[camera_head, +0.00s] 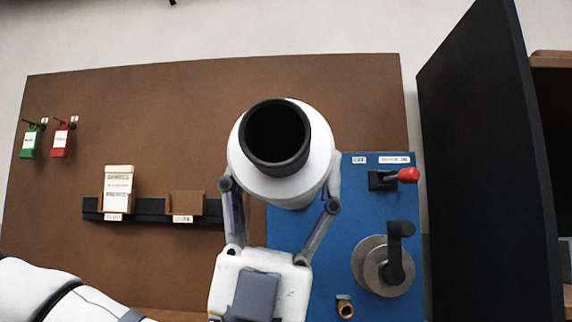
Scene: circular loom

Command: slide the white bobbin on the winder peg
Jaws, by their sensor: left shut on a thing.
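The white bobbin (316,150) is held up close to the camera, its dark round core (275,138) facing me. My left gripper (280,194) is shut on it, one finger on each side of its lower part. The blue winder panel (340,240) lies below and to the right, partly covered by the bobbin and gripper. I cannot make out the winder peg for certain; it may be hidden behind the bobbin or my gripper. My right gripper is not in view.
On the blue panel are a red-knobbed lever (408,175), a grey disc with a black crank (396,260) and a small copper-coloured ring (346,310). A tall dark panel (480,160) stands at right. A black rail (150,212) holds card slots on the brown board (180,110).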

